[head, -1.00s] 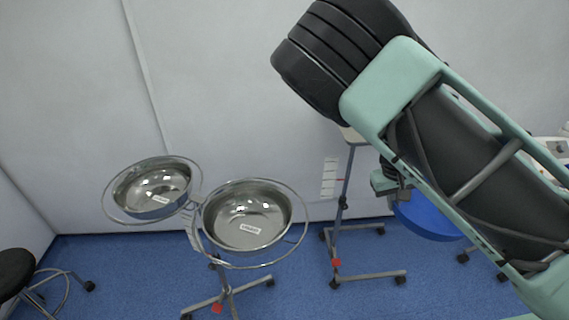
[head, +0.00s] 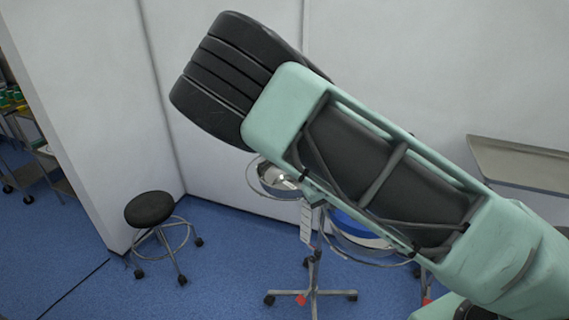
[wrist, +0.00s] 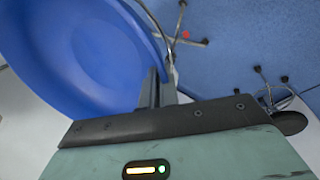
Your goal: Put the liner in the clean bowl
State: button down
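The blue liner (wrist: 80,50) is a wide round bowl shape that fills the upper left of the wrist view. My gripper (wrist: 157,88) is shut on its rim. In the head view the liner (head: 352,228) shows only partly below my arm, close to the right ring of the bowl stand. Whether it is over or in front of that ring I cannot tell. The left steel bowl (head: 272,178) is partly hidden by my arm. The right bowl is mostly hidden behind the arm and liner. Which bowl is the clean one cannot be read.
The two-ring stand (head: 312,275) has a wheeled base on the blue floor. A black stool (head: 150,208) stands at left, and a cart with items (head: 40,150) is at the far left. A grey shelf or tray (head: 520,165) is at right. The floor between stool and stand is clear.

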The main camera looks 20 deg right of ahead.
aim_at(289, 186)
jog(key=i+l+u, duration=0.1)
jog(key=i, duration=0.85)
